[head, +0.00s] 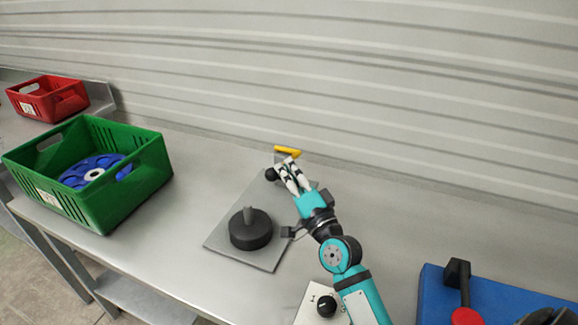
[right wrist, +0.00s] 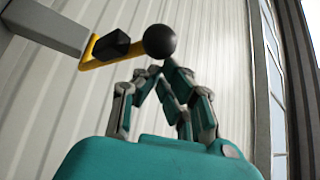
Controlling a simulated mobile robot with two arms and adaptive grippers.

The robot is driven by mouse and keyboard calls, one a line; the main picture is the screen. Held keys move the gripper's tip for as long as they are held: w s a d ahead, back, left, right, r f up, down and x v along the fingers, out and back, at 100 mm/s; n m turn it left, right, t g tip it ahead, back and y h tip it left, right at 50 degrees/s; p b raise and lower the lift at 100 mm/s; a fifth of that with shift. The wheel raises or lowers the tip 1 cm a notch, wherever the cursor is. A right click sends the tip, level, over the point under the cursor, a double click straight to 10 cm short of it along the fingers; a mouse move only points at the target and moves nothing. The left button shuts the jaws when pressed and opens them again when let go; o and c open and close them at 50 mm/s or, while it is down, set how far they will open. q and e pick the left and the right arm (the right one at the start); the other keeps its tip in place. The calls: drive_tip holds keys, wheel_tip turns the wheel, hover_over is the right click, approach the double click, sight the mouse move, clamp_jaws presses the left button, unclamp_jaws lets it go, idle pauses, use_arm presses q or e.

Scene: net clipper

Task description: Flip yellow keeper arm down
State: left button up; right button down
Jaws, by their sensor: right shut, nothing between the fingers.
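The yellow keeper arm (head: 288,151) stands up at the far end of a grey plate near the wall. In the right wrist view the keeper arm (right wrist: 97,60) is a bent yellow bar beside a grey bar, with a black block at its bend. A black ball knob (right wrist: 160,40) sits by its end; it also shows in the head view (head: 271,174). My right gripper (head: 285,167) is shut and empty, just in front of the keeper arm. Its fingertips (right wrist: 160,68) are just below the ball; I cannot tell if they touch it. My left gripper is out of view.
A green crate (head: 140,183) with a blue reel (head: 75,178) is left. A red crate (head: 62,103) is farther left. A dial panel (head: 313,292) and blue box (head: 430,290) are near right.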

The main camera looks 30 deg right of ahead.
drive_tip(key=shift+f, duration=0.1)
idle(0.4)
drive_tip(key=v, duration=1.2)
drive_tip(key=shift+f, duration=0.1)
